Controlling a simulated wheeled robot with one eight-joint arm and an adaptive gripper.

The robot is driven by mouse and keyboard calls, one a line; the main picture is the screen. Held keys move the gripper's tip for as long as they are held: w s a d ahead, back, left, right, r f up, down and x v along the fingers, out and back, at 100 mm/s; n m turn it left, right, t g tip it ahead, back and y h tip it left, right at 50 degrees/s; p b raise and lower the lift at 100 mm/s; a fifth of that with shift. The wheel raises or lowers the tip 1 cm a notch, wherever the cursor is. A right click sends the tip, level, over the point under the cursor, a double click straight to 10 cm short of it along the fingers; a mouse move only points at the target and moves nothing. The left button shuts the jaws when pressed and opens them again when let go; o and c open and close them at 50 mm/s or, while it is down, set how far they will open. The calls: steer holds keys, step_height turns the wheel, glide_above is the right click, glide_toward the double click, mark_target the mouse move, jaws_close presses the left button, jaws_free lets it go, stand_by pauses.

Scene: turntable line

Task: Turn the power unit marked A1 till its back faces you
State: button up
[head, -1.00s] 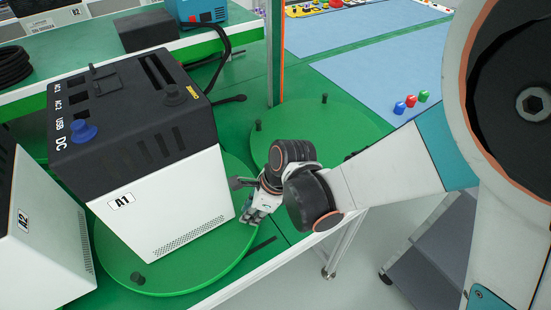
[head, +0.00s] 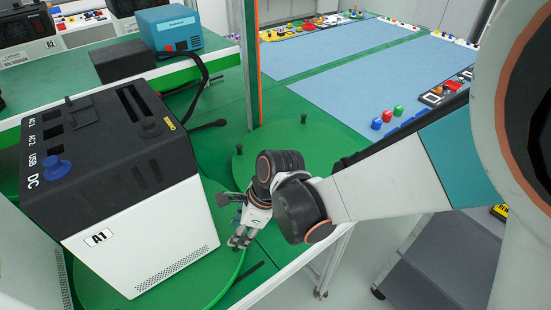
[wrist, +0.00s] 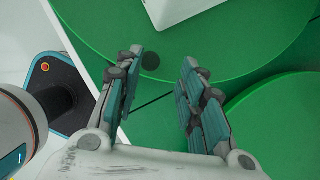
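The power unit marked A1 (head: 150,235) stands on a green turntable (head: 205,283) at the left of the head view. It has a black top with sockets, a blue knob and a handle. Its white side with the A1 label and a vent grille faces the camera. My gripper (head: 240,238) is at the turntable's right rim, just right of the unit and apart from it. In the wrist view, my gripper (wrist: 160,65) has its fingers spread, with a dark round peg (wrist: 151,61) of the turntable between the tips. A white corner of the unit (wrist: 180,8) shows beyond.
A second green turntable (head: 290,140) with pegs lies behind my gripper. A black cable (head: 205,85) hangs from the bench behind, by a blue box (head: 170,28). An orange-edged post (head: 251,65) stands behind. Another white unit (head: 25,270) is close at the left.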

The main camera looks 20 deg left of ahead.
steer(key=w+d+r, duration=0.1)
steer(key=w+d, duration=0.2)
steer(key=d, duration=0.9)
steer(key=shift+r, duration=0.4)
steer(key=shift+d, duration=0.1)
